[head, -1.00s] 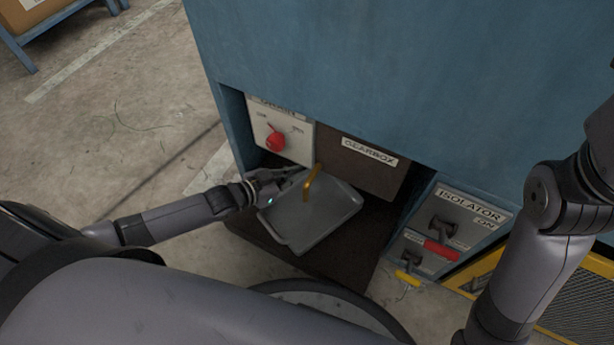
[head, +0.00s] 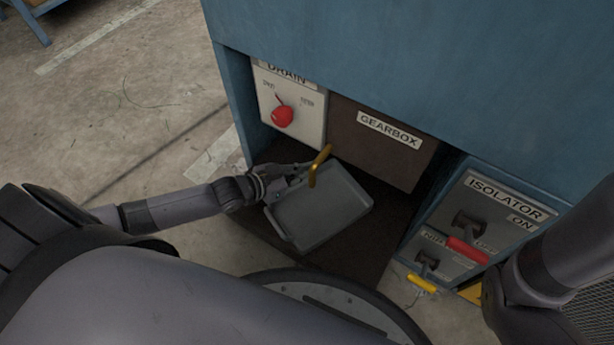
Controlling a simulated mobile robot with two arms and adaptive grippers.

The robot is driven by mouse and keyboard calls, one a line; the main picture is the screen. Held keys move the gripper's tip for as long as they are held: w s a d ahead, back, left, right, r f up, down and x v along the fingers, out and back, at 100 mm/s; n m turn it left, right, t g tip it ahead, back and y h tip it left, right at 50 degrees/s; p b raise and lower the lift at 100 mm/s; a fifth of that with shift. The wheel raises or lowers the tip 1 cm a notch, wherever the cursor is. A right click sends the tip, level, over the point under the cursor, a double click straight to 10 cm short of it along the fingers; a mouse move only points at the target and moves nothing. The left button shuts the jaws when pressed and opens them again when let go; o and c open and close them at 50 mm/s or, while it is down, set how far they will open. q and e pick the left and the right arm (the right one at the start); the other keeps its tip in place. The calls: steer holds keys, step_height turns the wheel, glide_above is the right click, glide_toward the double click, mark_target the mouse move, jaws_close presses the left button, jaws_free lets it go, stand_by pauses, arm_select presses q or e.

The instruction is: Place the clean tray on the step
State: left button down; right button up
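A shallow grey tray (head: 325,212) with a raised rim is over the dark step (head: 365,245) below the gearbox. I cannot tell whether its whole underside rests there. My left gripper (head: 300,176) is at the tray's upper-left edge, its fingers beside or around the rim. I cannot tell whether they are shut on it. A brass-coloured spout (head: 319,166) hangs over the tray's back edge and hides a little of it. My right arm comes down at the right, but its gripper is out of view.
The drain panel with a red knob (head: 283,116) is behind my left gripper. The dark gearbox (head: 370,140) is behind the tray. Right of the step are isolator switches with a red handle (head: 466,251) and a yellow handle (head: 421,284). Open concrete floor lies left.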

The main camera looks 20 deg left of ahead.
arm_select(q)
steer(key=shift+w, duration=0.1)
steer(key=c, duration=2.3)
jaws_free()
steer(key=shift+f, duration=0.15)
steer(key=o, duration=0.5)
